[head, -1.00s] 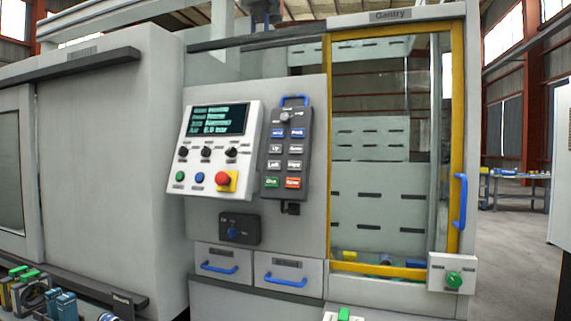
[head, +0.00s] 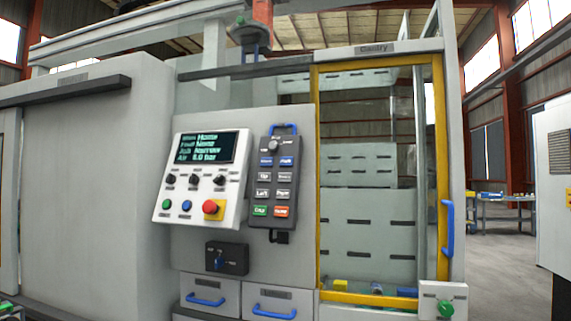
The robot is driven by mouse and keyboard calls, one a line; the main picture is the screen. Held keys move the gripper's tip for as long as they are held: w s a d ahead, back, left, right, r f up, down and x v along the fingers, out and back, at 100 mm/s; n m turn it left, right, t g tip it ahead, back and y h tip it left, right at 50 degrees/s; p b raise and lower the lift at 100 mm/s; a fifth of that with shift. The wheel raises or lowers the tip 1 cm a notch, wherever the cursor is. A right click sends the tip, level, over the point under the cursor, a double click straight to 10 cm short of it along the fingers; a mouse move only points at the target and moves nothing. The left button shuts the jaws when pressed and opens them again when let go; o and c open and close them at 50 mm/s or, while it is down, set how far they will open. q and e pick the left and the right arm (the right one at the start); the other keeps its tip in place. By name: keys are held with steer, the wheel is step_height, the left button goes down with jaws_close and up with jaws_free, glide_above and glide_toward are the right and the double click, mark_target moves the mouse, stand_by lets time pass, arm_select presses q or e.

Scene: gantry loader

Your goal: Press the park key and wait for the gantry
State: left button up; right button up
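The dark hand pendant (head: 273,185) hangs on the grey panel in the middle of the head view. It has a knob at the top and rows of keys. The park key (head: 286,162) is a blue key in its top row at the right. The gantry (head: 252,40) shows at the top, a dark head with a green part and an orange-red part above it. The display (head: 207,147) on the white control panel shows several lines that seem to read Home, None, Narrow and 6.0 bar. Neither of my grippers is in view.
A red stop button (head: 211,208) sits below the display. The yellow-framed door (head: 318,190) with a blue handle (head: 448,228) appears shut. Two drawers (head: 268,302) are below the panel. Open floor and a far table (head: 505,205) lie to the right.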

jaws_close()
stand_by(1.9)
